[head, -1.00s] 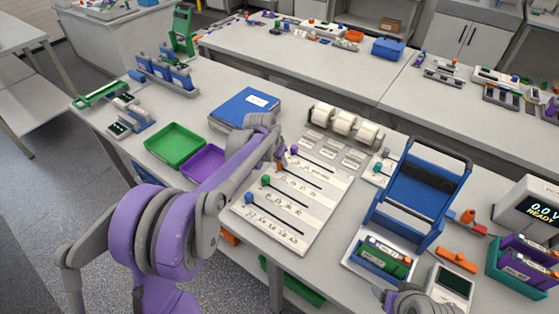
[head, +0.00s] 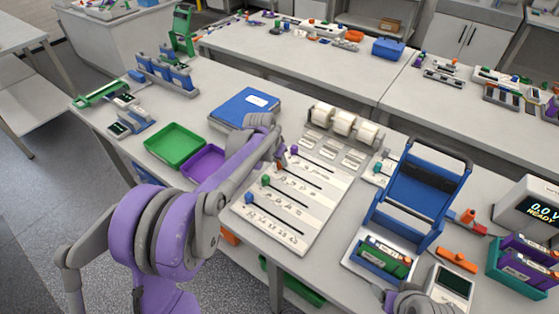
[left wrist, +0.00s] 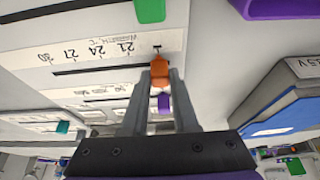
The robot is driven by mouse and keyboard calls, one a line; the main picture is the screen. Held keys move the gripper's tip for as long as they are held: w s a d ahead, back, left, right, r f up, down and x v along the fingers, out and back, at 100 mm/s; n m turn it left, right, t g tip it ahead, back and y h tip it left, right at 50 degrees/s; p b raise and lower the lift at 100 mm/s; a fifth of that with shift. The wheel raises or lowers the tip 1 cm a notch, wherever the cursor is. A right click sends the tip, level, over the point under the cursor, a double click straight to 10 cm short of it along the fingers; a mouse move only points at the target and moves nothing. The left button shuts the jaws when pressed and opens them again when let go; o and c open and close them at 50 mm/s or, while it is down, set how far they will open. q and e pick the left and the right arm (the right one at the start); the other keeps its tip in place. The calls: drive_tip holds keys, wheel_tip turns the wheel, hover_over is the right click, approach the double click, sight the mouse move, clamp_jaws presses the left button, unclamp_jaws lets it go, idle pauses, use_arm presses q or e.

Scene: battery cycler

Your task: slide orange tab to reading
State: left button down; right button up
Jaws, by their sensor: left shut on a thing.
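The orange tab (left wrist: 159,72) is between the two fingers of my left gripper (left wrist: 160,84) in the left wrist view. The gripper is shut on it. The tab is at the end of its dark slot, just past the printed 21; the scale, upside down here, runs on to 24, 27 and 30. In the head view my left gripper (head: 279,158) reaches over the upper left of the white slider panel (head: 318,212) and mostly hides the tab. My right gripper (head: 408,301) is partly visible at the bottom edge; its fingers are unclear.
A purple tab (head: 294,150), a green tab (head: 265,181) and a blue tab (head: 249,198) sit at the left ends of neighbouring slots. A blue binder (head: 244,107), green tray (head: 175,148) and purple tray (head: 203,162) lie left. A blue-framed fixture (head: 415,195) stands right.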

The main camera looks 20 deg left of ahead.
sight(300, 175)
use_arm(q)
drive_tip(key=s+d, duration=0.1)
drive_tip(key=d, duration=0.3)
drive_tip(key=s+d+b, duration=0.1)
drive_tip(key=d, duration=0.2)
drive_tip(key=shift+s, duration=0.3)
drive_tip(key=shift+a, duration=0.1)
drive_tip(key=c, duration=0.7)
unclamp_jaws()
drive_tip(key=v, duration=1)
drive_tip(key=shift+r, duration=0.4)
